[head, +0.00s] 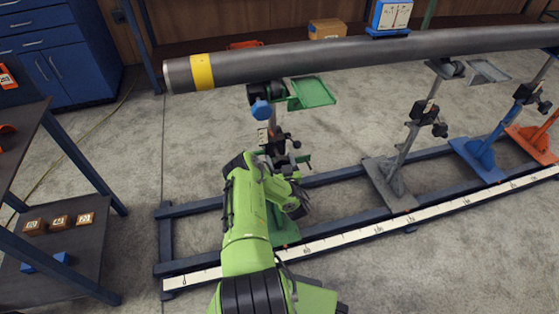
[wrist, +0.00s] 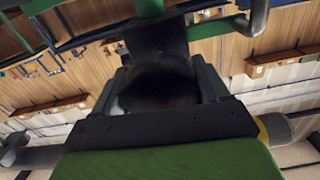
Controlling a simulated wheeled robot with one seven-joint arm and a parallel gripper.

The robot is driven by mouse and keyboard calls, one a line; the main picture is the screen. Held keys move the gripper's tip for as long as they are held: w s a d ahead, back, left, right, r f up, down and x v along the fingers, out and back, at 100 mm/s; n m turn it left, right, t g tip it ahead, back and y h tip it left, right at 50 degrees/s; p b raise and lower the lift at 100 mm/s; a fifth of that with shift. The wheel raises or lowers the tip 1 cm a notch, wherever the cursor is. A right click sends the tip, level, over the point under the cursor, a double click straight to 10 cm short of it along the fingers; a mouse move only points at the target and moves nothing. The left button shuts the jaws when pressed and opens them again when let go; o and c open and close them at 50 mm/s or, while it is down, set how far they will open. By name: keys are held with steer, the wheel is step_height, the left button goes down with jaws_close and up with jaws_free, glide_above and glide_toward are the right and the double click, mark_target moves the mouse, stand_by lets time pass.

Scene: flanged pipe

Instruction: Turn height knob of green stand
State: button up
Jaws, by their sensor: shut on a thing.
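The green stand has a green tray (head: 314,92) at its top, just under the left end of the long grey pipe (head: 350,55), and a blue knob (head: 261,110) beside it. Its green foot (head: 286,232) shows behind my arm. My gripper (head: 280,146) is at the stand's post, below the tray, and hides much of the post. In the wrist view, my gripper (wrist: 160,90) has its two dark fingers on either side of a dark round knob (wrist: 158,84) and is shut on it. The knob itself is hidden in the head view.
A grey stand (head: 392,185), a blue stand (head: 483,158) and an orange stand (head: 533,140) stand to the right on a dark rail frame with a white scale (head: 385,231). A shelf with small blocks (head: 60,222) stands at left. Open floor lies between.

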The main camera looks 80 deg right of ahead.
steer(key=c, duration=0.3)
steer(key=shift+r, duration=0.1)
steer(key=m+p, duration=0.3)
steer(key=m, duration=0.1)
steer(key=shift+r+m, duration=0.1)
steer(key=shift+m, duration=0.2)
steer(key=m+p, duration=0.3)
steer(key=m, duration=0.3)
steer(key=shift+d+m+p, duration=0.1)
steer(key=shift+m+p, duration=0.2)
steer(key=shift+p, duration=0.05)
steer(key=m+p, duration=0.2)
steer(key=m, duration=0.3)
steer(key=shift+s, duration=0.1)
steer(key=m+p, duration=0.1)
steer(key=m, duration=0.4)
steer(key=shift+m, duration=0.4)
steer(key=shift+f, duration=0.2)
